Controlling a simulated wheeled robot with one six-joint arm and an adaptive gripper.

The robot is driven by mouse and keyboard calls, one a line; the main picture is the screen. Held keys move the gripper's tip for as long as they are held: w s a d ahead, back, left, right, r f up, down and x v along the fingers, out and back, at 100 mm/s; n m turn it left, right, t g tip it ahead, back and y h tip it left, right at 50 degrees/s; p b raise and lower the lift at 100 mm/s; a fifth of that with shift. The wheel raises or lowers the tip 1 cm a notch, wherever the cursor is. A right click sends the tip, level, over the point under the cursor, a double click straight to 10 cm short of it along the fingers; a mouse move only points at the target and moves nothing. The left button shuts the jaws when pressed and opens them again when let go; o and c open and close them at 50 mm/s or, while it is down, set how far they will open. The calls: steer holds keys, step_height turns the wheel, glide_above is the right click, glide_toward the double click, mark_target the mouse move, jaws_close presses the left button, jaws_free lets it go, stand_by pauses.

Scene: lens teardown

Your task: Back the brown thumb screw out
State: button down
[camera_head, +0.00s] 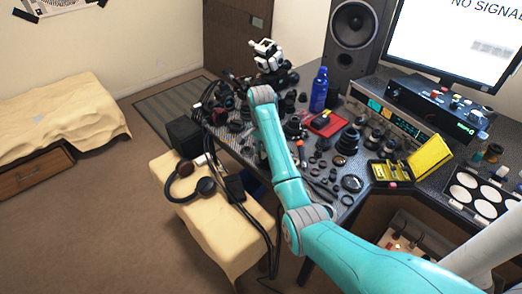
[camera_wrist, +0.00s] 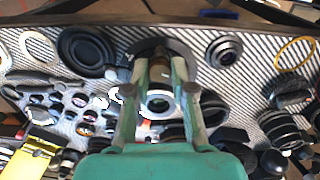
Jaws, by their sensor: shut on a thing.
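In the wrist view my gripper (camera_wrist: 158,66) reaches away from the camera with its two fingers closed in on a small brown thumb screw (camera_wrist: 155,54). The screw shows between the fingertips, in front of a dark round part (camera_wrist: 178,47). The fingers hide the screw's sides, and I cannot tell how deep it sits. In the head view my teal arm reaches over the bench, and I cannot make out the gripper or the screw there.
A silver-rimmed ring (camera_wrist: 158,103) lies below, between the fingers. Several lens parts crowd the striped mat. A black lens ring (camera_wrist: 87,50) lies left, another (camera_wrist: 224,50) right. In the head view a blue bottle (camera_head: 319,90) and a yellow case (camera_head: 430,156) stand on the bench.

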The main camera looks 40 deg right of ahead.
stand_by(0.3)
steer(key=c, duration=1)
jaws_free()
steer(key=shift+o, duration=0.2)
